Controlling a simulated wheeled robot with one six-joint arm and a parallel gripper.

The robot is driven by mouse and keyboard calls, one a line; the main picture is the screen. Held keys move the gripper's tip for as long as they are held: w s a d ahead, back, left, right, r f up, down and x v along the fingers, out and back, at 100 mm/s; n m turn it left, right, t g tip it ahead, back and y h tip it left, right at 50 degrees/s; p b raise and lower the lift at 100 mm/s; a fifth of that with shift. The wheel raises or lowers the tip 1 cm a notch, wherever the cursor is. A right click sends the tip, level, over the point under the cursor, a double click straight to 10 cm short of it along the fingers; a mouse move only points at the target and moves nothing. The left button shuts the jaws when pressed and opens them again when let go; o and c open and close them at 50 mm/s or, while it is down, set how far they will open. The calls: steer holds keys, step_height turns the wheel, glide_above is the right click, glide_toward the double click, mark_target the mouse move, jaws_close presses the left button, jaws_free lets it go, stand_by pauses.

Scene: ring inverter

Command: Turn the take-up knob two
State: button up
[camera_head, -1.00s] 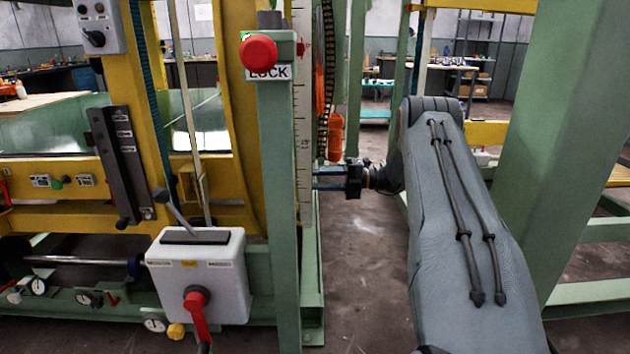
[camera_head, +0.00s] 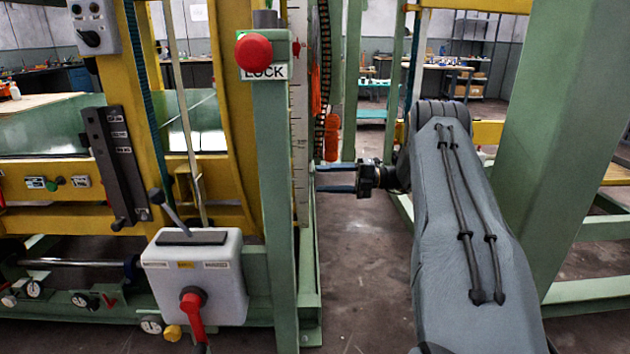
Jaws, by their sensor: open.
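My gripper (camera_head: 322,178) is open and empty. Its two blue-grey fingers point left toward the green post beside the white scale strip, and their tips are near that post; I cannot tell whether they touch it. Along the low green rail at bottom left are dials and small knobs, among them a yellow knob (camera_head: 172,333) and a gauge (camera_head: 152,324). No label marks any of these as take-up knob two, so I cannot tell which it is. My gripper is well to the right of and above them.
A green post (camera_head: 273,200) with a red LOCK button (camera_head: 253,52) stands between my gripper and the rail. A white box (camera_head: 196,270) with a red handle (camera_head: 193,315) sits in front of the rail. A thick green beam (camera_head: 566,140) rises at right. Bare floor (camera_head: 365,260) lies below my gripper.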

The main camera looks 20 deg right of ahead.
steer(key=shift+v, duration=1.7)
steer(key=shift+a, duration=0.1)
